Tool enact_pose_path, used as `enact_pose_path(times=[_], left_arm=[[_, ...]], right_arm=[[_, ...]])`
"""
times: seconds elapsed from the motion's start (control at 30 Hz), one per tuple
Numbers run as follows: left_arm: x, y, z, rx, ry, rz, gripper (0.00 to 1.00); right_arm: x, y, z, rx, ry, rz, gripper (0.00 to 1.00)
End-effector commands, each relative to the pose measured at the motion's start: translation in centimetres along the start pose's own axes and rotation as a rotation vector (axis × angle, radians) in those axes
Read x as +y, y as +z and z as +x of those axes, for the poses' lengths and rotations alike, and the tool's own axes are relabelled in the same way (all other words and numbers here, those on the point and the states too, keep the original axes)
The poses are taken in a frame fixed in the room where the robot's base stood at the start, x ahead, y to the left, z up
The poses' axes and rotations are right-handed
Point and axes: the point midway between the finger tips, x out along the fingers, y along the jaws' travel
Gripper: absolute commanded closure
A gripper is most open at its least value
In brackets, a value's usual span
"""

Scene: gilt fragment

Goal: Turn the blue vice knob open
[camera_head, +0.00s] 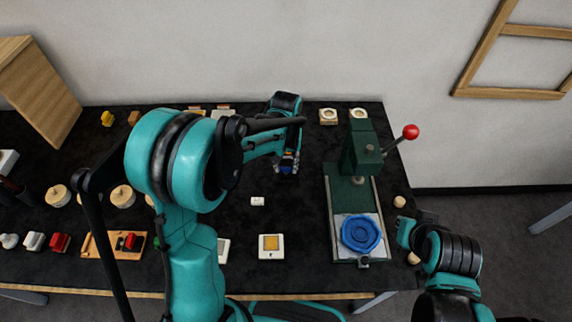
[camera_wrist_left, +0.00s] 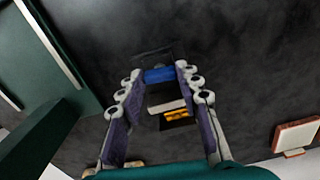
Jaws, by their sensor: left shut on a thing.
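The blue vice knob (camera_wrist_left: 158,75) shows in the left wrist view as a blue bar between the fingertips of my left gripper (camera_wrist_left: 156,76). The fingers are shut on it, one on each side. Below it in that view lie a pale grey piece and an orange-yellow piece (camera_wrist_left: 178,114), partly between the fingers; the rest of the vice is dark and hard to make out. In the head view my left gripper (camera_head: 287,166) points down at the table left of the green press, with a little blue at its tips. My right gripper (camera_head: 407,233) is beside the table's right edge; its fingers are unclear.
A green press (camera_head: 360,155) with a red-balled lever stands to the right, a blue round dish (camera_head: 361,233) on its base. A white square with a yellow centre (camera_head: 271,246) lies in front. Several stamps and small pieces fill the table's left side.

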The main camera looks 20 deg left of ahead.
Motion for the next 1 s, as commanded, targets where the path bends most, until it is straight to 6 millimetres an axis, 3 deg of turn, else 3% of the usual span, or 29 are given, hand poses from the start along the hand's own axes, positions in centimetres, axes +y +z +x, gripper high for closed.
enact_pose_path(times=[1.0], left_arm=[[0.00, 0.01, 0.02, 0.000, 0.000, -0.965, 0.95]], right_arm=[[0.00, 0.07, 0.10, 0.000, 0.000, 0.000, 1.00]])
